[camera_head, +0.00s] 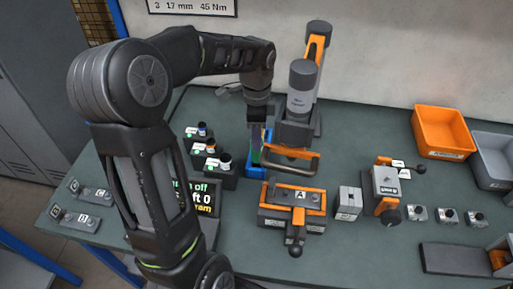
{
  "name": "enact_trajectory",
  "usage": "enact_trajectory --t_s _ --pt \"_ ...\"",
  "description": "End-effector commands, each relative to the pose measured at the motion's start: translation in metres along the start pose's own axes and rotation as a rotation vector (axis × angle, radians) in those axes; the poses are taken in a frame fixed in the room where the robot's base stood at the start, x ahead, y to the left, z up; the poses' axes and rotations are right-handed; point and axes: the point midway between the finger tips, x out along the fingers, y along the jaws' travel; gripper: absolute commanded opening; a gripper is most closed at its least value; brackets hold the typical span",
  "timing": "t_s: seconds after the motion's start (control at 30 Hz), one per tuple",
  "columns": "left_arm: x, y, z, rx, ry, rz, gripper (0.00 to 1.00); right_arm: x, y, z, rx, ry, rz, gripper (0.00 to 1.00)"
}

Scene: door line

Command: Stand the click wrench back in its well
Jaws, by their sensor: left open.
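My left arm reaches in from the left and bends down at the back of the table. My left gripper (257,135) points down beside the grey cylinder. It is open, just above a small blue holder (254,168). A thin, partly green thing shows between the fingers and the holder; I cannot tell what it is. I cannot make out the click wrench or its well for certain; the gripper and arm hide part of this area. My right gripper is not in view.
A grey cylinder (302,88) and an orange-and-grey upright (317,45) stand right of the gripper. An orange handle (290,155) and fixture A (294,195) are in front. Small black stands (222,178) are left. An orange bin (442,130) is right.

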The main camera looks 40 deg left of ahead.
Motion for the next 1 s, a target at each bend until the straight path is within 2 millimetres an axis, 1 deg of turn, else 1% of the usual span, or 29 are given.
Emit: enact_trajectory --t_s 0.03,0.1,0.2,0.27,1.0 --pt "-0.009 -0.001 -0.001 0.001 0.002 -0.004 0.42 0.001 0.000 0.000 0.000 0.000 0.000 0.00" --pt "-0.019 -0.001 0.000 0.001 0.001 -0.003 0.42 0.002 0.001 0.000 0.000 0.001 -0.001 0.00" --pt "-0.030 -0.001 0.000 0.001 0.000 -0.002 0.42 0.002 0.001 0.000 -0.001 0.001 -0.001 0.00" --pt "-0.033 0.000 0.000 0.001 0.000 0.000 0.42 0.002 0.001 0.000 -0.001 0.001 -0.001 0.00" --pt "-0.034 0.000 0.000 0.001 -0.001 0.001 0.42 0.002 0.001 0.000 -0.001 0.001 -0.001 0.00"
